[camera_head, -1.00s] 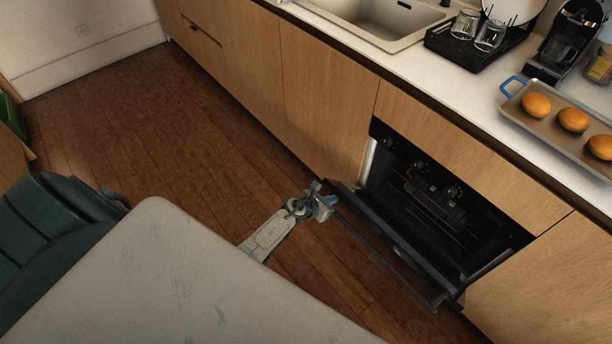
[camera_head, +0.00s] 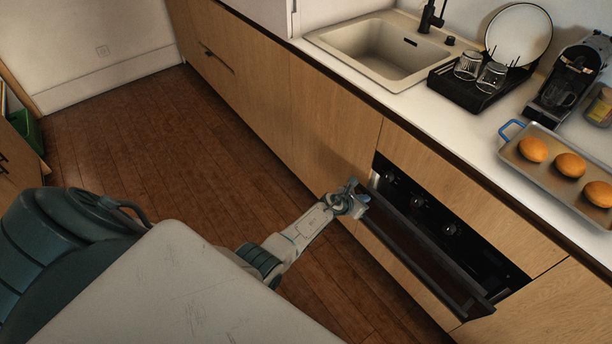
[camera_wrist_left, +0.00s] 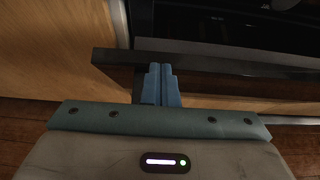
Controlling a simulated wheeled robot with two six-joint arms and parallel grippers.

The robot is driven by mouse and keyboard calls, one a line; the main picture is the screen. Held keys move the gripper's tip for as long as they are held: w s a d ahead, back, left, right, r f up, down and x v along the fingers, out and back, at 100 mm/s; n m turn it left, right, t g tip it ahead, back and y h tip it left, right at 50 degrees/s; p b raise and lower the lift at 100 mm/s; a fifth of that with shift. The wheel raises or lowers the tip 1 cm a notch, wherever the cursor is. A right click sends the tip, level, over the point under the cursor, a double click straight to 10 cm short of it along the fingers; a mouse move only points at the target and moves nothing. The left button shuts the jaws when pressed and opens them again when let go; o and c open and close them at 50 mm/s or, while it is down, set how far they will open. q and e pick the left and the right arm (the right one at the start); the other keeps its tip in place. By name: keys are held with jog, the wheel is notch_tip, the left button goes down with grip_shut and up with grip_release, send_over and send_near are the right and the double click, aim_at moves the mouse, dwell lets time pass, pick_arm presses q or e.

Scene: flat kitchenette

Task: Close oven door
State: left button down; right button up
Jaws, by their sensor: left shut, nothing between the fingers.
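The black oven (camera_head: 455,237) is built into the wooden cabinets, with its knobs along the top panel. Its door (camera_head: 415,248) is hinged at the bottom and stands partly open, tilted up steeply, with a bar handle along its top edge. My left gripper (camera_head: 362,199) is at the left end of the door's upper edge. In the left wrist view its blue fingers (camera_wrist_left: 160,84) are shut together with nothing between them, against or just by the dark door edge (camera_wrist_left: 220,64). Contact is hard to tell. My right gripper is not in view.
The counter above holds a sink (camera_head: 385,50), a dish rack (camera_head: 478,88), a coffee maker (camera_head: 570,75) and a tray (camera_head: 540,178) with buns (camera_head: 570,165). A green bin (camera_head: 27,130) is at far left. The wooden floor (camera_head: 200,150) is clear left of the oven.

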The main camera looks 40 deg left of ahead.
aim_at(374, 194)
pick_arm(q)
jog(key=shift+w+d+r+b, duration=0.1)
jog(key=shift+w+d+r, duration=0.15)
jog(key=shift+w, duration=0.65)
jog(key=shift+w+d+r+b, duration=0.2)
jog(key=shift+w+d, duration=0.15)
jog(key=shift+w, duration=0.6)
jog(key=shift+w+d+r+b, duration=0.1)
jog(key=shift+w+d+r, duration=0.15)
jog(key=shift+w, duration=0.65)
